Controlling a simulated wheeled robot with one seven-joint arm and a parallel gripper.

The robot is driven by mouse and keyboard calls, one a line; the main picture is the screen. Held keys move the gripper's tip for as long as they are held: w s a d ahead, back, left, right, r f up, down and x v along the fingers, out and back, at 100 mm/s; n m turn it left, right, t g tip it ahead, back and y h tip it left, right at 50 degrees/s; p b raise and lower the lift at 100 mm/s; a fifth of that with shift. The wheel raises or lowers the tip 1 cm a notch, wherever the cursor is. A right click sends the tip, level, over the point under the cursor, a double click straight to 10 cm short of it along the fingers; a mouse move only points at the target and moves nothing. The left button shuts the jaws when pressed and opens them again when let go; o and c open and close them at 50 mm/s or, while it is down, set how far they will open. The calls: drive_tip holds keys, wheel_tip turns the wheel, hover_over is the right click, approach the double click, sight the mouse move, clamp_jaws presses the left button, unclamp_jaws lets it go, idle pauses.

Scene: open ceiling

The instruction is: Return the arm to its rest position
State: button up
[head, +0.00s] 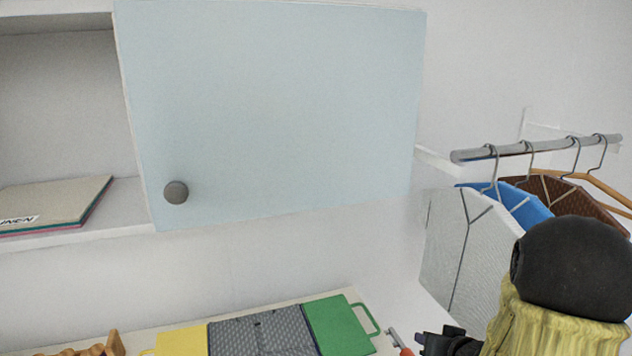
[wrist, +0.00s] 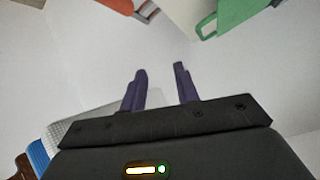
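My arm shows at the lower right of the head view, with a black rounded joint and a yellow-green covered link in front of the hanging clothes. My gripper shows in the wrist view (wrist: 160,69), its two dark purple fingers apart with nothing between them. In the head view only a dark part of the hand shows near the bottom edge, and its fingertips cannot be made out.
A light-blue cabinet door (head: 280,110) with a round knob (head: 176,192) stands beside an open shelf (head: 90,240) holding books (head: 55,203). Clothes (head: 455,240) hang from a rail (head: 540,146) near my arm. Below lie yellow (head: 182,341), grey patterned (head: 262,334) and green (head: 338,325) items.

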drive_tip(key=s+a+r+n+g+h+p, duration=0.1)
drive_tip(key=s+a+g, duration=0.3)
drive_tip(key=s, duration=0.4)
drive_tip(key=s+a+r+n+g+h+p, duration=0.1)
drive_tip(key=s+a+r+g+p, duration=0.1)
drive_tip(key=s+a+r+g, duration=0.2)
drive_tip(key=s+a, duration=0.2)
drive_tip(key=s, duration=0.2)
drive_tip(key=shift+a+r+p, duration=0.2)
drive_tip(key=shift+a+p, duration=0.1)
drive_tip(key=shift+p, duration=0.05)
drive_tip(key=shift+w, duration=0.1)
